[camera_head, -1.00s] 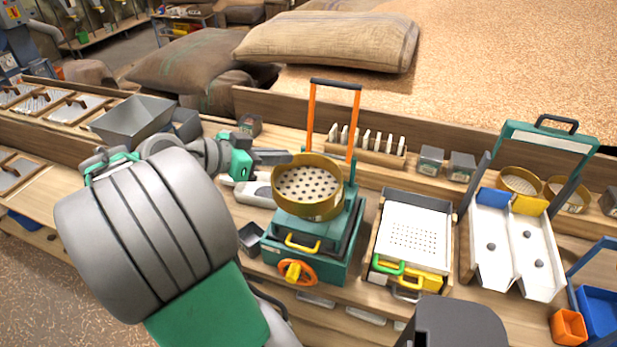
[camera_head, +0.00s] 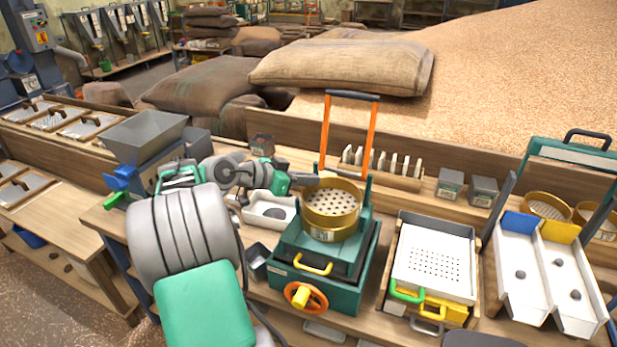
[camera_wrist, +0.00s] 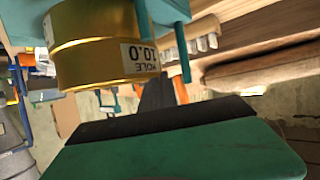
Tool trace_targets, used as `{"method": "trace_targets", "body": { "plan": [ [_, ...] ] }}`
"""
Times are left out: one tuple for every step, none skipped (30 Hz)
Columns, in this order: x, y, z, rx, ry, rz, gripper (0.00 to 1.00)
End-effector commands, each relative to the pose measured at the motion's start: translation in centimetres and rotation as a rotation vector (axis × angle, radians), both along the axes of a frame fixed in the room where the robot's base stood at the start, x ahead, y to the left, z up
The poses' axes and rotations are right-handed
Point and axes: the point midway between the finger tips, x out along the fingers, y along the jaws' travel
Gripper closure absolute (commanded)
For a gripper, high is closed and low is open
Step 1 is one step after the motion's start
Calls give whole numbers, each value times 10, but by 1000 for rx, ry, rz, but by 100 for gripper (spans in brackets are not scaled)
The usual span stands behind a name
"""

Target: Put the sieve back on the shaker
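The sieve (camera_head: 331,222) is a round brass-coloured pan with a perforated plate and a label on its wall. It sits over the top of the teal shaker (camera_head: 345,297), between the shaker's uprights. Whether it is fully seated I cannot tell. My gripper (camera_head: 318,182) reaches from the left, its dark fingers at the sieve's far-left rim. In the wrist view the sieve (camera_wrist: 95,50) fills the upper left, label upside down, close to a dark finger (camera_wrist: 157,93). Finger contact and the gap between the fingers are unclear.
The shaker carries an orange-posted frame (camera_head: 326,130), a yellow handle (camera_head: 313,267) and an orange handwheel (camera_head: 300,297). A perforated white tray (camera_head: 435,255) stands to its right, a grey hopper (camera_head: 145,135) to the left. A slotted wooden rack (camera_head: 385,177) stands behind.

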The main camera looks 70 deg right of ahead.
Motion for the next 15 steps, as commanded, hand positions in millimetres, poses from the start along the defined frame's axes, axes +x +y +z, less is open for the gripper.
{"method": "trace_targets", "body": {
  "plan": [
    [0,0,0,-1,0,0,100],
    [0,0,-1,-1,0,0,100],
    [0,0,-1,-2,-1,0,100],
    [0,0,-1,-2,-1,0,100],
    [0,0,-1,-2,-1,-1,100],
    [0,0,-2,-1,-1,0,96],
    [0,0,-2,-1,-1,0,94],
    [0,0,-2,-1,-1,0,91],
    [0,0,-2,-1,-1,0,88],
    [0,0,-2,-1,-1,0,85],
    [0,0,-2,-1,-1,0,83],
    [0,0,-2,-1,-1,0,80],
    [0,0,-2,-1,-1,0,77],
    [0,0,-2,-1,-1,0,75],
    [0,0,-2,-1,-1,0,75]
  ]
}}
